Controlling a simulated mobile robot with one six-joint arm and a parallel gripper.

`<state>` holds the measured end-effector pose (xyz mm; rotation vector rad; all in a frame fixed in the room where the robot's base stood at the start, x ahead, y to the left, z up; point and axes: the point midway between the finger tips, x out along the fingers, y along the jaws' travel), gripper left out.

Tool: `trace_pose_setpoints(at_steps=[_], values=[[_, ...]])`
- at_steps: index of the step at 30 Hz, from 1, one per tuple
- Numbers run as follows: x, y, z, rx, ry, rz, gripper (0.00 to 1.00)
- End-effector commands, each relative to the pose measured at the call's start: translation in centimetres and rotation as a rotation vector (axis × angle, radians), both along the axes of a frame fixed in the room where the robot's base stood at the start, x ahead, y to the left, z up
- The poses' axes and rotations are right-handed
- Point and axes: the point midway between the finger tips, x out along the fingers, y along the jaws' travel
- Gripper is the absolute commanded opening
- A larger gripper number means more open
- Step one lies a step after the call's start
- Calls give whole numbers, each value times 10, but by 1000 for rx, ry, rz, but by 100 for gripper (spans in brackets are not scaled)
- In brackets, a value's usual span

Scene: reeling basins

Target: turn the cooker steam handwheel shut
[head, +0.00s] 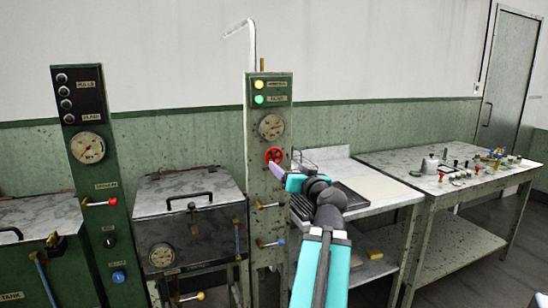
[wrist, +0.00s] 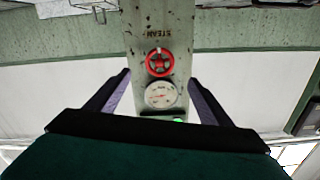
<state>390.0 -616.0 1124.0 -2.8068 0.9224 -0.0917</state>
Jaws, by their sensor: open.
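The red steam handwheel (head: 274,155) is on the front of the pale, speckled central post (head: 262,220), below a round gauge (head: 271,127). In the wrist view the handwheel (wrist: 159,62) lies between the fingers, beside an upside-down STEAM label (wrist: 158,36), with the gauge (wrist: 161,95) below it. My gripper (head: 279,170) is just in front of and slightly below the wheel in the head view. In the wrist view my gripper (wrist: 160,77) is open, its two dark fingers spread wide either side of the post. I see no contact with the wheel. The wheel's turn position cannot be told.
A green panel (head: 95,170) and a lidded basin (head: 190,210) stand left. A bench (head: 375,188) and a cluttered table (head: 440,172) stand right. Floor is clear at far right.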

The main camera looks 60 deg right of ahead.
Motion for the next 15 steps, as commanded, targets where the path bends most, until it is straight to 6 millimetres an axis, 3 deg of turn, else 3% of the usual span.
trace_pose_setpoints(at_steps=[15], values=[[30, -24, 1, 1, 0, 0, 74]])
